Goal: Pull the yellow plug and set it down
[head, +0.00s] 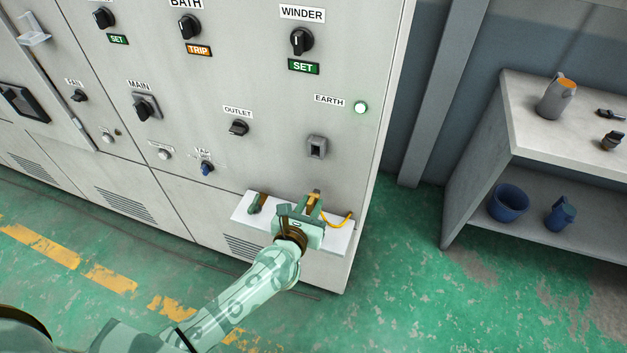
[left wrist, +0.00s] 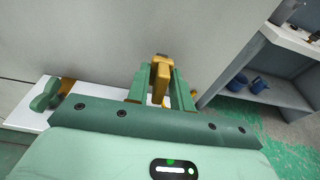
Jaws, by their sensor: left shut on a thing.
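The yellow plug (head: 313,202) is between the fingers of my left gripper (head: 312,208), over the white ledge (head: 240,211) on the cabinet front. In the left wrist view the plug (left wrist: 160,82) stands roughly upright between the two green fingers. Its yellow cable (head: 341,221) curves to the right. I cannot tell whether the plug touches the ledge. The socket (head: 316,147) under the EARTH label is above the gripper, and no plug is in it. The EARTH lamp (head: 361,107) glows pale green. My right gripper is out of view.
The cabinet front carries several knobs. A grey shelf unit (head: 550,140) at the right holds a jug (head: 556,98) and a blue bucket (head: 508,202). Green floor lies open between them.

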